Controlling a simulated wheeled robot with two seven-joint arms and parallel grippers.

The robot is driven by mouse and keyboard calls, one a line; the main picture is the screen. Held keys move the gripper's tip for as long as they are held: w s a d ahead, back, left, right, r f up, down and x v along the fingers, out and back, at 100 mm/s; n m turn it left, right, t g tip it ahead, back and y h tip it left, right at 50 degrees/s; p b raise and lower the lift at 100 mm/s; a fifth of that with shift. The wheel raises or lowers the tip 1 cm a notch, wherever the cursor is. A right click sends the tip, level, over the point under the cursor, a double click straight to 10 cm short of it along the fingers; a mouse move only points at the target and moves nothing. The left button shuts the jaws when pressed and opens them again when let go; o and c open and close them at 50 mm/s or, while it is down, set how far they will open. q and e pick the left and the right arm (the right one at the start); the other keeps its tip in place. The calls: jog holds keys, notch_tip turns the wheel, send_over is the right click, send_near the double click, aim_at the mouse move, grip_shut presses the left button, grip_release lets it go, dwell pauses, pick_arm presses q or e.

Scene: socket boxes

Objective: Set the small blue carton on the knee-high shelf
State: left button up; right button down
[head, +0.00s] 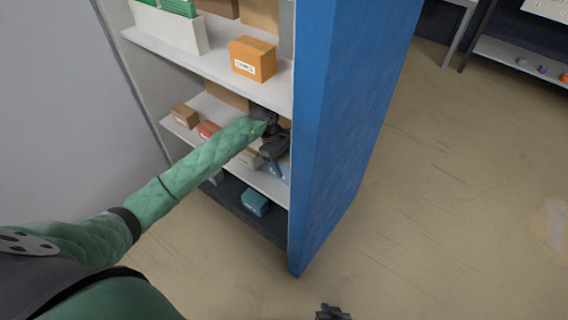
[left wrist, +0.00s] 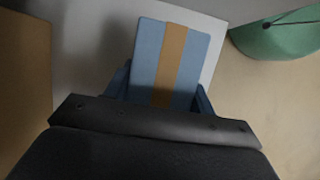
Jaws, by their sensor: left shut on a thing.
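The small blue carton (left wrist: 148,52) has a tan tape stripe and lies between my left gripper's fingers (left wrist: 163,92) in the left wrist view. In the head view my left gripper (head: 275,162) is inside the shelf unit, shut on the carton (head: 281,171), which is mostly hidden behind it. The carton is at the right end of the middle white shelf (head: 262,184), near its front edge and the blue side panel. I cannot tell whether it touches the board. A dark tip at the bottom edge, seemingly my right gripper (head: 332,313), is barely in view.
A brown box (head: 185,116), a red box (head: 208,130) and a pale box (head: 249,159) stand on the same shelf. An orange box (head: 252,59) is on the shelf above, a teal box (head: 255,202) on the dark one below. The blue side panel (head: 345,110) bounds the right; open floor lies beyond.

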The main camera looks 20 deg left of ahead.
pick_arm(q)
jog(key=shift+f, duration=0.1)
jog(key=o, duration=1.4)
jog(key=shift+r, duration=0.2)
jog(key=v, duration=0.7)
jog(key=shift+r, duration=0.2)
